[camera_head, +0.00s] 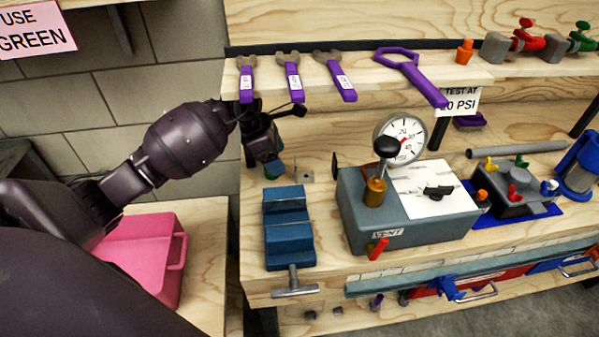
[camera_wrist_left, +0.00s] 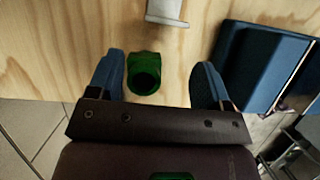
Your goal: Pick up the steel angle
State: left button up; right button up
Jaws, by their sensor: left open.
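The steel angle (camera_head: 304,176) appears to be the small grey metal piece standing on the wooden bench, behind and right of the blue vise. In the left wrist view a grey metal piece (camera_wrist_left: 166,10), likely the same one, is at the top edge, partly cut off. My left gripper (camera_head: 270,160) is above the bench behind the vise, left of the angle. In the left wrist view its blue fingers (camera_wrist_left: 157,82) are apart with nothing gripped. A green hollow fitting (camera_wrist_left: 143,73) shows between and beyond them. My right gripper is not in view.
The blue vise (camera_head: 287,230) stands close in front; it also shows in the left wrist view (camera_wrist_left: 255,62). The grey test box with gauge (camera_head: 405,215) is to the right. Purple wrenches (camera_head: 292,80) lie on the shelf above. A pink bin (camera_head: 140,262) is lower left.

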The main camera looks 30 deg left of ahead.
pick_arm(q)
jog(key=d, duration=0.1)
jog(key=w+d, duration=0.1)
jog(key=shift+w+d, duration=0.3)
jog(key=shift+x, duration=1.1)
jog(key=shift+w+f, duration=0.1)
jog(key=shift+f, duration=0.2)
jog(key=shift+d+f, duration=0.1)
jog(key=c, duration=1)
jog(key=shift+c, duration=0.2)
